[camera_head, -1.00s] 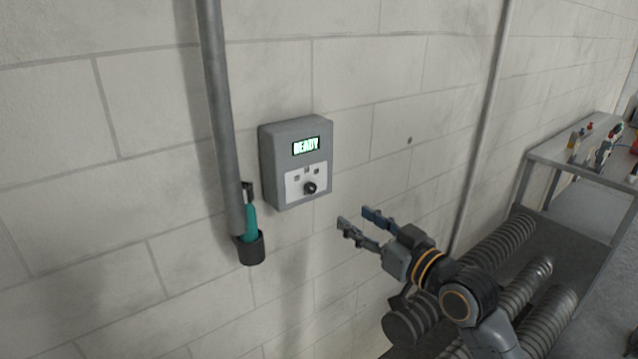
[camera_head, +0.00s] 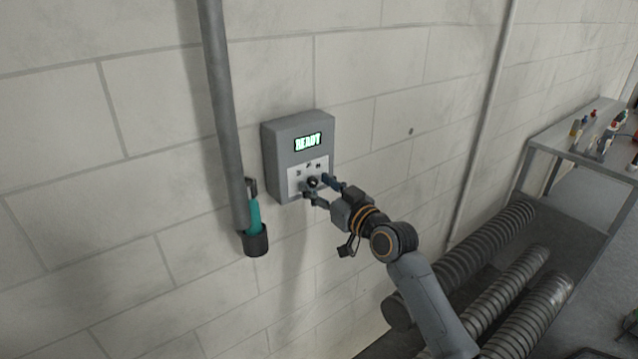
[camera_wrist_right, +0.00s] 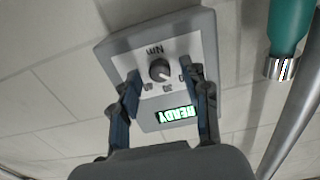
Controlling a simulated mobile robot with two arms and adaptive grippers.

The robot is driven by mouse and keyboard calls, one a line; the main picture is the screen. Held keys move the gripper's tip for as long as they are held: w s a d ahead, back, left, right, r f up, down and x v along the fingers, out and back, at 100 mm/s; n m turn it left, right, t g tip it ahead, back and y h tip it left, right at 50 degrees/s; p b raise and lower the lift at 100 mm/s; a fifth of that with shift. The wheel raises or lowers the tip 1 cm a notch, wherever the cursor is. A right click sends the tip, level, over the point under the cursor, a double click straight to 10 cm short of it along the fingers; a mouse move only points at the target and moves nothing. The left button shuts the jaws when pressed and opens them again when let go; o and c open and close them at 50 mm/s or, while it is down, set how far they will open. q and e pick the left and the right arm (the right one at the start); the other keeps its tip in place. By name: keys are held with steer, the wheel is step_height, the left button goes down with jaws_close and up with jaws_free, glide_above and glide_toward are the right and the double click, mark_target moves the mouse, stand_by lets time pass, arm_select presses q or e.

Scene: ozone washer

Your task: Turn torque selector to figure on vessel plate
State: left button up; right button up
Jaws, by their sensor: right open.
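The torque selector is a small dark round knob (camera_head: 312,182) on the pale plate of a grey wall box (camera_head: 283,150). The box's display (camera_head: 307,142) glows green and reads READY. My right gripper (camera_head: 318,189) is open at the box, with a finger on either side of the knob in the head view. In the right wrist view the knob (camera_wrist_right: 160,70) shows beyond the fingertips, roughly between them. Marks and "NM" lettering show on the plate around it. I cannot tell whether the fingers touch the knob. My left gripper is out of view. No vessel plate can be made out.
A teal tool (camera_head: 254,216) stands in a dark holder (camera_head: 255,241) left of the box, beside a grey vertical pipe (camera_head: 226,120). Ribbed hoses (camera_head: 480,250) and a table (camera_head: 562,144) with small items are at the right.

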jaws_close()
steer(key=shift+m, duration=0.3)
steer(key=m+p, duration=0.1)
steer(key=m, duration=0.2)
steer(key=shift+m, duration=0.4)
steer(key=m+p, duration=0.1)
steer(key=m, duration=0.3)
steer(key=m+p, duration=0.2)
steer(key=m, duration=0.3)
steer(key=shift+w+m, duration=0.1)
steer(key=shift+m, duration=0.3)
steer(key=shift+f+m+p, duration=0.1)
steer(key=shift+m+p, duration=0.65)
steer(key=shift+m, duration=1.05)
